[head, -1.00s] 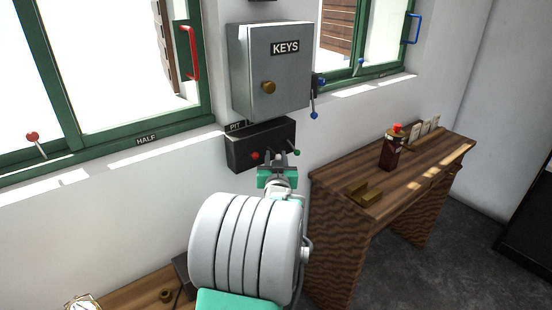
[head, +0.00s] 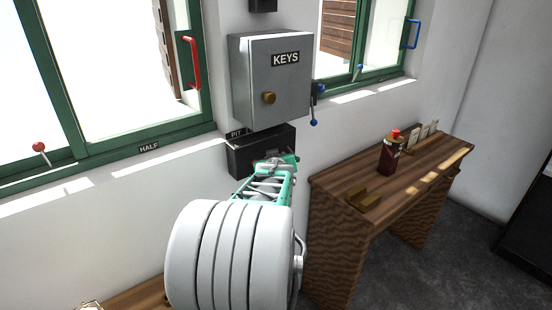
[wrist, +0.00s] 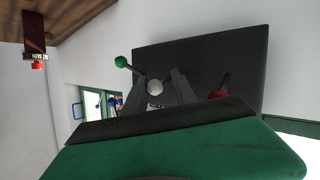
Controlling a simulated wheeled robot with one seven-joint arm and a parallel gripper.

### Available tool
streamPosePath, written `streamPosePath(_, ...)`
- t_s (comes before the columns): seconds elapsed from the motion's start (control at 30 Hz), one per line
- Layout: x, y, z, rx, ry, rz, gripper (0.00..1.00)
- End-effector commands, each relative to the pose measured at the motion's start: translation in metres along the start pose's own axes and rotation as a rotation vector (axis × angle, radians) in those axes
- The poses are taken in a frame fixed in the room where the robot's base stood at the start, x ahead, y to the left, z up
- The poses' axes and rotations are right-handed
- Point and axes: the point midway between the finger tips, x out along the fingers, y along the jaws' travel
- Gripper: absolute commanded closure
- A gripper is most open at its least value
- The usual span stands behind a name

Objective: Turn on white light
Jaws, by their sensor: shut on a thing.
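A dark switch box (head: 242,160) labelled PIT is on the white wall under the grey KEYS cabinet; it fills much of the wrist view (wrist: 225,55). It carries a green-knobbed lever (wrist: 120,62), a lever with a white knob (wrist: 155,87), and a red-knobbed lever (wrist: 218,94). My gripper (head: 279,162) is at the front of the box and hides most of the levers in the head view. In the wrist view its two dark fingers (wrist: 156,92) stand on either side of the white knob, shut on that lever. The green and red levers are outside the fingers.
The KEYS cabinet (head: 270,85) is just above, with a blue-knobbed lever (head: 314,105) at its right side. Green-framed windows (head: 140,135) flank it. A wooden desk (head: 400,170) with a dark red canister (head: 390,155) stands to the right.

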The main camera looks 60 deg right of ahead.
Motion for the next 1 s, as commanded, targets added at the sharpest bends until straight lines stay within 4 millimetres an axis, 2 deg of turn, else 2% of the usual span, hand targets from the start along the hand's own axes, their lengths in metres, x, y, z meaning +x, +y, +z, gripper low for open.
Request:
streamPosePath(0.07,-0.0011,0.0032,-0.0066,-0.027,-0.035,0.009,1.0)
streamPosePath(0.4,-0.0009,0.0038,-0.0109,-0.099,-0.14,0.015,1.0)
streamPosePath(0.87,-0.0006,0.0043,-0.0114,-0.108,-0.151,0.018,1.0)
streamPosePath(0.9,-0.0006,0.0043,-0.0115,-0.108,-0.151,0.017,0.64)
streamPosePath(1.0,-0.0006,0.0036,-0.0116,-0.108,-0.15,0.016,0.56)
